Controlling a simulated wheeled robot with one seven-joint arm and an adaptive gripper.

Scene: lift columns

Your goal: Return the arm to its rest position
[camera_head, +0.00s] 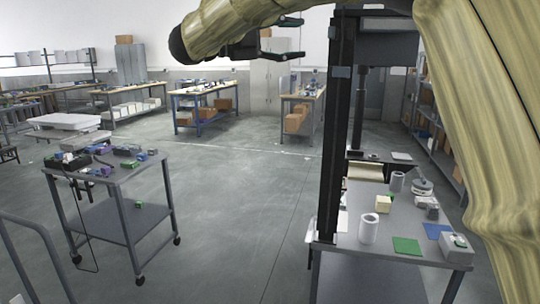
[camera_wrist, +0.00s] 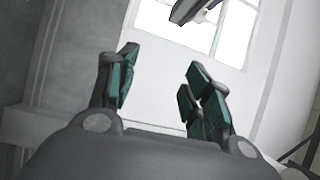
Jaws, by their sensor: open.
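My arm (camera_head: 490,110), with a pale wood-like surface, rises along the right side of the head view and crosses its top edge. A forearm part of it (camera_head: 225,27) reaches toward the upper left. My gripper (camera_head: 291,38) hangs high up beside it, well above the floor and the benches. In the wrist view my gripper (camera_wrist: 163,72) has its two teal-padded fingers spread apart. Nothing is between them. Behind them are a pale wall and a bright window (camera_wrist: 190,28).
A dark upright column (camera_head: 337,130) stands close by my gripper. A grey workbench (camera_head: 395,247) with cylinders and small parts is at lower right. A wheeled cart (camera_head: 105,175) with loose items is at left. Several benches stand farther back. The middle floor (camera_head: 230,190) is clear.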

